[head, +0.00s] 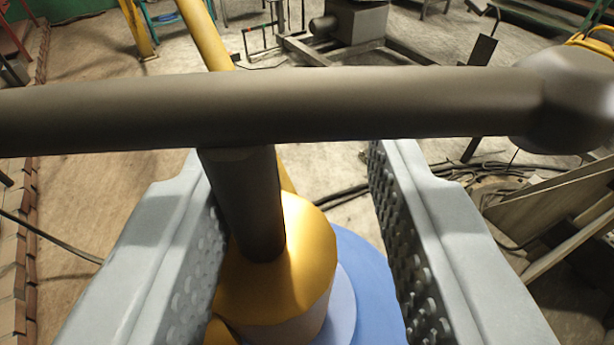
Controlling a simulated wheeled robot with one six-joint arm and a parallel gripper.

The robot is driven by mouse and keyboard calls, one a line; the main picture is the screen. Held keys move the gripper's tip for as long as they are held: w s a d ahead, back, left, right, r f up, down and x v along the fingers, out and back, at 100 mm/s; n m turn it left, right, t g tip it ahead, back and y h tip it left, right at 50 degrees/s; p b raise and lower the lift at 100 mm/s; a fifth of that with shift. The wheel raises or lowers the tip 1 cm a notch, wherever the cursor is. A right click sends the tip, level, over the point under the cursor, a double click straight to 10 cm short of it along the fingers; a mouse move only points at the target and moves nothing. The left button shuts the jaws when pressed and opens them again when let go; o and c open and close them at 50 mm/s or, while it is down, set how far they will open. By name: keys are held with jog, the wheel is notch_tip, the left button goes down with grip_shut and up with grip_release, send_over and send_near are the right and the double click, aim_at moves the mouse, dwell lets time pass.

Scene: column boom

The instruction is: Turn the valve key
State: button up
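The valve key has a long dark grey crossbar (330,105) that runs across the whole view, close to the camera, with a rounded knob at its right end. Its dark stem (245,205) goes down from the bar into a yellow valve body (290,265). A blue round flange (365,285) lies below the yellow part. My gripper (285,160) is open, with one studded grey finger on each side of the stem. The left finger is close to the stem; I cannot tell if they touch. A wide gap lies between stem and right finger. The bar hides the view just beyond the fingertips.
A yellow post (207,35) rises behind the bar. Dark cables lie on the pale floor. A grey machine box (355,20) stands on a frame at the back. Tilted boards (560,215) lie at the right. A brick edge (25,230) runs along the left.

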jog(key=s+d, duration=0.3)
jog(key=s, duration=1.1)
jog(key=shift+s, duration=0.2)
dwell(1.1)
jog(key=shift+d, duration=0.15)
jog(key=shift+c, duration=0.3)
